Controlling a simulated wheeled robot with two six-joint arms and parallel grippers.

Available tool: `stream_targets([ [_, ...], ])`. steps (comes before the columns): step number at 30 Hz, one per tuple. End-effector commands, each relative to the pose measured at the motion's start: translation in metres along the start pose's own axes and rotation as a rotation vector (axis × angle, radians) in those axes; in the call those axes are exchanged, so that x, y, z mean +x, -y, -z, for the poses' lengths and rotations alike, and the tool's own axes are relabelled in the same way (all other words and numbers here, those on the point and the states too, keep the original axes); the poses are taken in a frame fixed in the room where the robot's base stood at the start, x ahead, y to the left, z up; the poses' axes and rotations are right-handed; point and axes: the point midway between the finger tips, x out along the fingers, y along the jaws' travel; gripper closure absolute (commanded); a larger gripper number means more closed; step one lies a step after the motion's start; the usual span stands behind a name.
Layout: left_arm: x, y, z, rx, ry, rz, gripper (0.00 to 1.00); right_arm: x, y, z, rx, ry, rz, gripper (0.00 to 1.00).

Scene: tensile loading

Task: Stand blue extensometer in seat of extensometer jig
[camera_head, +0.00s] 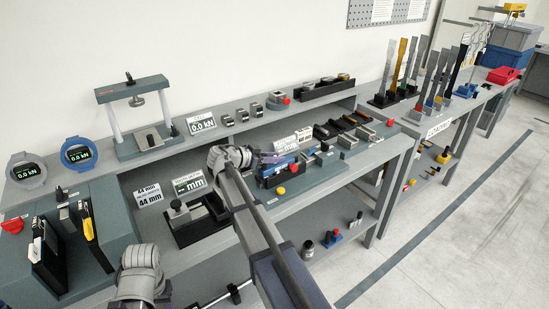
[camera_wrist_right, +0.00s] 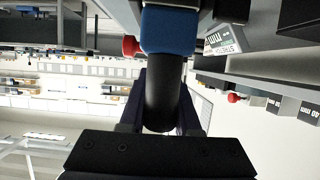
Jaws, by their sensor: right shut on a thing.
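The blue extensometer (camera_wrist_right: 168,30) shows in the right wrist view as a blue block on a thick black grip. My right gripper (camera_wrist_right: 162,105) is shut on the black grip. In the head view my right gripper (camera_head: 268,157) is at the middle of the bench, next to a blue piece (camera_head: 278,169) above a teal base with a yellow knob. This base looks like the extensometer jig (camera_head: 291,183). Its seat is hidden, and I cannot tell whether the extensometer touches it. My left arm shows at the lower left; the state of its gripper (camera_head: 163,292) is unclear.
A press frame (camera_head: 134,117) stands at the back left. A teal rack (camera_head: 105,212) with upright slots fills the left end. A black fixture (camera_head: 202,224) stands left of my right forearm. Several small blocks and trays crowd the bench right of the gripper.

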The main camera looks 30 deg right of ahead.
Motion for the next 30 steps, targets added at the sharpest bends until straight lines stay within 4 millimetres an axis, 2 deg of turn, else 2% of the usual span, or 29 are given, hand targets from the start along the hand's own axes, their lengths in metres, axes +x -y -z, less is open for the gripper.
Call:
stream_targets([
  [4,0.0,0.0,0.0,0.0,0.0,0.0,0.5,0.0,-0.001,-0.001,0.0,0.003,-0.001,1.0],
  [5,0.0,0.0,0.0,0.0,0.0,0.0,0.5,0.0,-0.001,-0.001,0.0,0.003,-0.001,0.65],
  [13,0.0,0.0,0.0,0.0,0.0,0.0,0.5,0.0,-0.001,-0.001,0.0,0.003,-0.001,0.35],
  [23,-0.003,0.0,0.0,0.0,0.0,0.0,0.5,-0.005,0.0,0.0,0.0,0.004,0.0,0.34],
  [30,-0.018,0.002,-0.001,0.0,0.0,0.0,0.5,-0.043,0.0,0.002,-0.002,0.003,0.002,0.34],
])
